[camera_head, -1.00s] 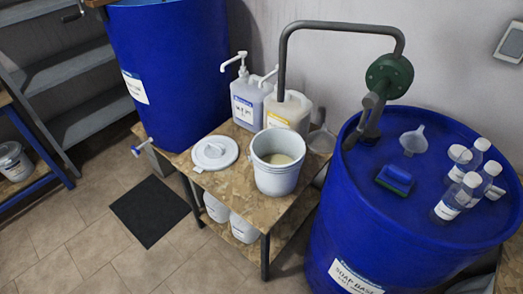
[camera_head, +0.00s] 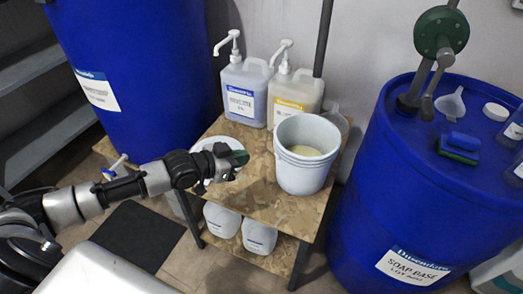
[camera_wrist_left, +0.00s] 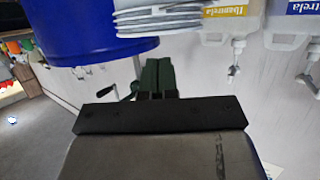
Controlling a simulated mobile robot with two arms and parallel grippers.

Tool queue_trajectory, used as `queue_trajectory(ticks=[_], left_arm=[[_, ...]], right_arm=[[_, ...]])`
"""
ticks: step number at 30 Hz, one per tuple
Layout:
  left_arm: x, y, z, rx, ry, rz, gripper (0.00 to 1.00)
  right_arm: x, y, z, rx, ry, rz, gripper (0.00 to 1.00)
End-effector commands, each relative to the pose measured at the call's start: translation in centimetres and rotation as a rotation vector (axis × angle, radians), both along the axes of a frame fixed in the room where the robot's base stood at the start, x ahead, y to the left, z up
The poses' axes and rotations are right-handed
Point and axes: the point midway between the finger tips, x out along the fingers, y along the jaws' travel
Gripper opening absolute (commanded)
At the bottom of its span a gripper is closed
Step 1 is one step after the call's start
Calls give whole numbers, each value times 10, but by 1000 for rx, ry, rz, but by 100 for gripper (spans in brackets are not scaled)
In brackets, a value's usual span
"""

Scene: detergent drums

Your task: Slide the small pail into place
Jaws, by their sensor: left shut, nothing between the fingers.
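The small pail (camera_head: 300,178) is white with ribbed bands under its rim and pale cream contents. It stands upright and open on the wooden stand (camera_head: 262,201). My left gripper (camera_head: 244,158) is shut and empty, to the left of the pail with a gap between them, over the stand's left part. In the left wrist view the picture is upside down; the green-black fingers (camera_wrist_left: 152,76) are together, and a white ribbed side, which looks like the pail (camera_wrist_left: 158,18), shows beyond them. My right gripper is out of view.
A white lid (camera_head: 205,145) lies partly hidden behind my left gripper. Two pump jugs (camera_head: 245,92) (camera_head: 294,97) stand behind the pail. Blue drums flank the stand, left (camera_head: 140,70) and right (camera_head: 400,190). White containers (camera_head: 259,236) sit on the lower shelf.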

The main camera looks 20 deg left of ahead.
Motion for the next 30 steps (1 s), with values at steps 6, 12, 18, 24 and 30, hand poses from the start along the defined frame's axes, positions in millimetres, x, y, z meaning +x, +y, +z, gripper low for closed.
queue_trajectory(ticks=[6, 12, 18, 24, 30], left_arm=[[33, -21, 2, -5, -5, 2, 0], [70, -45, 2, -3, -3, 0, 0], [97, -62, 2, -1, -3, 1, 0], [95, -61, -17, 2, 1, 1, 0], [95, -61, -17, 2, 1, 2, 0]], right_arm=[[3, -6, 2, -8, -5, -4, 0], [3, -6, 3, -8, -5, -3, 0], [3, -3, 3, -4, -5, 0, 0], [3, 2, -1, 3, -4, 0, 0], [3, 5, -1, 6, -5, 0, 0]])
